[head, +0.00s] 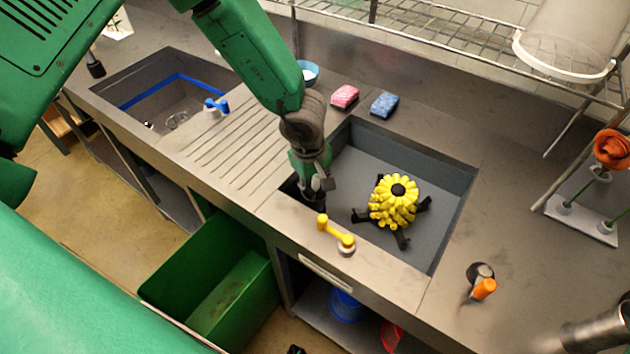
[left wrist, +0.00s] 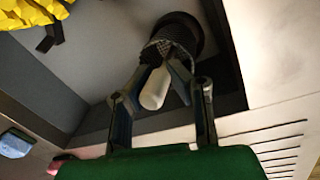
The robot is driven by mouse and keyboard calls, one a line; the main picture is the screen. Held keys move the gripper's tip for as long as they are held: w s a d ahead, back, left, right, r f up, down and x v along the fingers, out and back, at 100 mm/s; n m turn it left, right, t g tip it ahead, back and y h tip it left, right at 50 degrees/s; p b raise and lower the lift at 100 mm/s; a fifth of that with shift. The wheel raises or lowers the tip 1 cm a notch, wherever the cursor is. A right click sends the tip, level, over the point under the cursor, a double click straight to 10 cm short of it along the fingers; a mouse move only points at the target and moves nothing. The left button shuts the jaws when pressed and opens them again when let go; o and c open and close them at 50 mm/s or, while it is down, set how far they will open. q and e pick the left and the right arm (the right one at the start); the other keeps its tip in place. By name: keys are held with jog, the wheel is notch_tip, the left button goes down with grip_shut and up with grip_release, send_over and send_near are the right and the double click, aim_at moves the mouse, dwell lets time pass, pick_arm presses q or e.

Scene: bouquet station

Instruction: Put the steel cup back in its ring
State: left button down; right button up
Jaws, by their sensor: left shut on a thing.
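My left gripper (head: 314,188) reaches down into the near left corner of the sink basin. In the left wrist view its fingers (left wrist: 166,55) are closed on a piece with a grey, knurled-looking band (left wrist: 172,45) and a pale rounded end (left wrist: 154,88) pointing back between them. This may be the steel cup; its whole shape is hidden by the fingers. Just beyond the fingertips is a dark round ring (left wrist: 190,22) on the basin floor. I cannot tell whether the held piece touches this ring or sits in it. My right gripper's fingers are not visible.
A yellow clustered object (head: 394,202) with dark feet stands in the basin. A yellow lever (head: 336,234) is on the front rim. Pink (head: 345,96) and blue (head: 384,104) sponges lie behind. An orange-handled item (head: 484,288) is to the right. A green bin (head: 225,290) stands below.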

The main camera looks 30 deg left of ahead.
pick_arm(q)
jog(key=shift+a, duration=0.1)
jog(key=shift+f, duration=0.45)
jog(key=shift+f, duration=0.2)
dwell(0.3)
jog(key=c, duration=1.4)
grip_release()
jog(key=shift+c, duration=0.2)
jog(key=shift+r, duration=0.1)
jog(key=shift+r, duration=0.3)
notch_tip(320, 180, up, 11)
jog(key=s, duration=0.1)
jog(key=shift+s+a, duration=0.15)
jog(key=shift+a, duration=0.2)
